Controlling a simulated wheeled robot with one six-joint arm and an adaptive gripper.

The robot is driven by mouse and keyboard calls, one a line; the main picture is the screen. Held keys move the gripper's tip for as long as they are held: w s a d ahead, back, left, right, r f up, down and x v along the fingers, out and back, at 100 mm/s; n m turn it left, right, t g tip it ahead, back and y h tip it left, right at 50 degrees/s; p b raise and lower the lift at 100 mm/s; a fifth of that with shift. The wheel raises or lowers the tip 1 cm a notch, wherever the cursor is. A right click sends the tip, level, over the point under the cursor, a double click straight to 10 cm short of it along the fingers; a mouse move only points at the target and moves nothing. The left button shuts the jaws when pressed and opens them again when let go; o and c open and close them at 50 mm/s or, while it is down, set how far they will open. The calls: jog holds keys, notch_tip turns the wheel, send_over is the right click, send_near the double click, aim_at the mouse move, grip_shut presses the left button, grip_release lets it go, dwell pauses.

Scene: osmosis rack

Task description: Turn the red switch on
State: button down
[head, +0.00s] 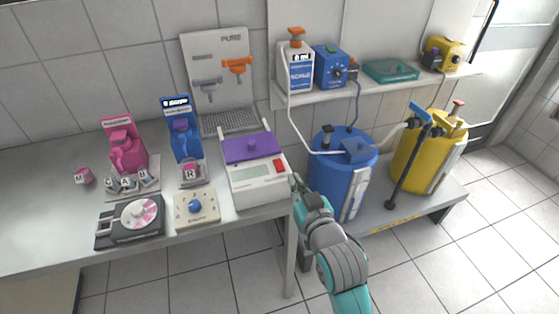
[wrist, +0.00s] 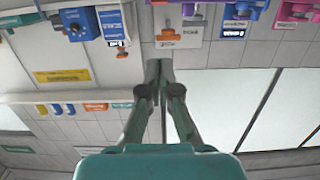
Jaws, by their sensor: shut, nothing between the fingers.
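The red switch (head: 279,166) sits at the right of the front panel of a white device (head: 262,189) with a purple lid (head: 251,147), on the bench. My gripper (head: 295,181) is shut and empty, just right of the switch and by the device's right edge in the head view. I cannot tell whether it touches the device. The closed fingertips also show in the wrist view (wrist: 159,68), which is upside down. The switch and the white device cannot be made out in that view.
A blue drum (head: 338,190) stands right of my gripper, with a yellow drum (head: 424,150) beyond. Left of the white device are a dial box (head: 197,210) and a disc device (head: 131,222). A shelf (head: 385,84) with bottle and pump hangs above.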

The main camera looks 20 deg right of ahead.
jog(key=w+r, duration=0.1)
send_over(280, 168)
jog(key=shift+f, duration=0.45)
notch_tip(280, 168, down, 3)
jog(key=shift+r, duration=0.15)
jog(key=shift+f, duration=0.65)
